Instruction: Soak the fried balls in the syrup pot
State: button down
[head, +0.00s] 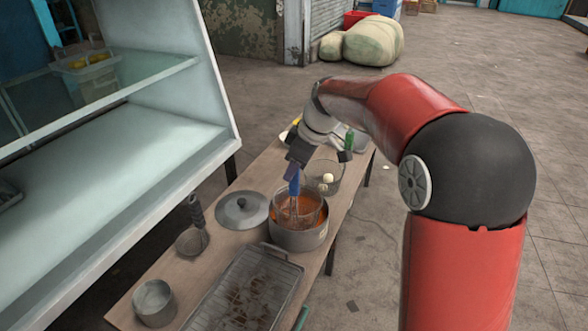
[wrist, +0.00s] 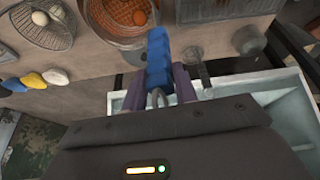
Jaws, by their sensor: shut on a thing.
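My gripper (head: 293,172) is shut on the blue handle (wrist: 157,60) of a wire strainer, above the table. The strainer's mesh (wrist: 112,14) reaches down into the syrup pot (head: 300,240), which holds orange-red liquid. In the wrist view, an orange-brown ball (wrist: 139,17) shows within the mesh; other contents are cut off by the frame's top edge.
A pot lid (head: 241,209), a small strainer (head: 192,241) and a metal cup (head: 154,302) stand left of the pot. A rack tray (head: 245,296) lies in front of it. A glass-shelved cabinet (head: 150,140) stands along the table's left side.

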jog(key=shift+r+p, duration=1.65)
jog(key=shift+r, duration=1.1)
jog(key=shift+r+p, duration=1.15)
jog(key=shift+r, duration=0.4)
jog(key=shift+f, duration=0.1)
